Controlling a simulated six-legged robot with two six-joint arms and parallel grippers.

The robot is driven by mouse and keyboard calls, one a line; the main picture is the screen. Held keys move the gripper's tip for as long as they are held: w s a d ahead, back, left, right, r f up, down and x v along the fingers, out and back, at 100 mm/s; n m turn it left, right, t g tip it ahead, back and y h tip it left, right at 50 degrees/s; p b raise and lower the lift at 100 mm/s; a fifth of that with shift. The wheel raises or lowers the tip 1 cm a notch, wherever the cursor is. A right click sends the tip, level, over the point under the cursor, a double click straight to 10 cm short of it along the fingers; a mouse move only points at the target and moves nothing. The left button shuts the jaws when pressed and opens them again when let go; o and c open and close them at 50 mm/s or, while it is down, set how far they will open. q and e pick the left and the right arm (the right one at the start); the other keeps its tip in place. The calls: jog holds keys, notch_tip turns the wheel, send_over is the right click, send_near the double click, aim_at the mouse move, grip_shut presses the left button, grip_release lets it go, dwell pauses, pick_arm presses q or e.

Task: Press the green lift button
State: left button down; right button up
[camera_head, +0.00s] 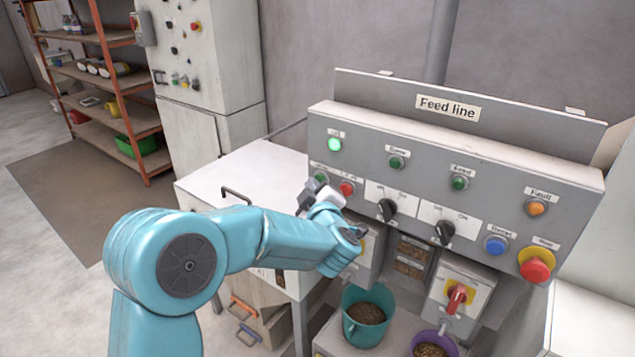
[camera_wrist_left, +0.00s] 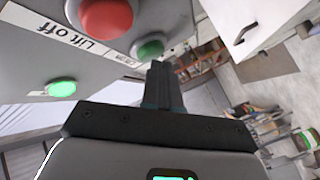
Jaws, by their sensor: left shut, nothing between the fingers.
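The feed line panel (camera_head: 380,140) carries a green button (camera_head: 320,177) at its left end, directly left of a red button (camera_head: 347,188). In the left wrist view, the same green button (camera_wrist_left: 148,48) sits just beyond my fingertips, and the red button (camera_wrist_left: 105,16) has a "Lift off" label (camera_wrist_left: 80,40). The green button's own label is too small to read. My left gripper (camera_head: 316,186) is shut and empty in front of the green button; its fingers (camera_wrist_left: 160,72) also show in the left wrist view. I cannot tell whether they touch it. My right gripper is not in view.
A green lamp (camera_head: 334,145) glows above the buttons. Black selector knobs (camera_head: 387,208), a blue button (camera_head: 496,245) and a red mushroom button (camera_head: 536,266) lie further right. Teal (camera_head: 368,314) and purple (camera_head: 434,344) buckets stand below. A shelf (camera_head: 110,90) stands back left.

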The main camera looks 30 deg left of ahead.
pick_arm(q)
jog(key=shift+s, duration=0.6)
jog(key=shift+b, duration=0.35)
jog(key=s+b, duration=0.2)
jog(key=s, duration=0.4)
jog(key=shift+a, duration=0.3)
